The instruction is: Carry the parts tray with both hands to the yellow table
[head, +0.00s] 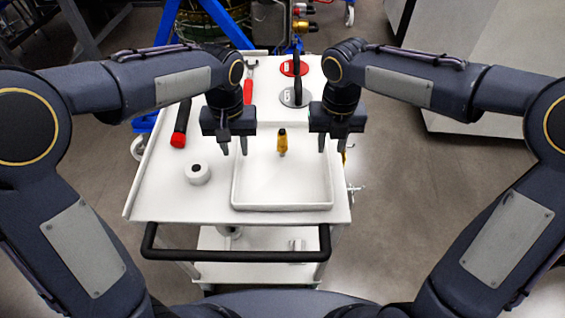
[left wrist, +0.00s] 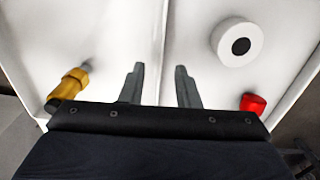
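The parts tray (head: 282,207) is a shallow white tray on top of a white cart. My left gripper (head: 234,148) is open over the tray's left wall. In the left wrist view its fingers (left wrist: 160,82) are apart, with the tray wall (left wrist: 161,40) running between them. My right gripper (head: 331,146) is open above the tray's right wall, its fingers apart. Whether it straddles the wall I cannot tell. No yellow table is in view.
The cart (head: 165,205) also carries a white roll (head: 197,174), a red-ended black tool (head: 181,125), a red-handled tool (head: 248,90) and red and grey discs (head: 294,68). A black handle (head: 240,256) crosses its near edge. Grey floor lies open at right.

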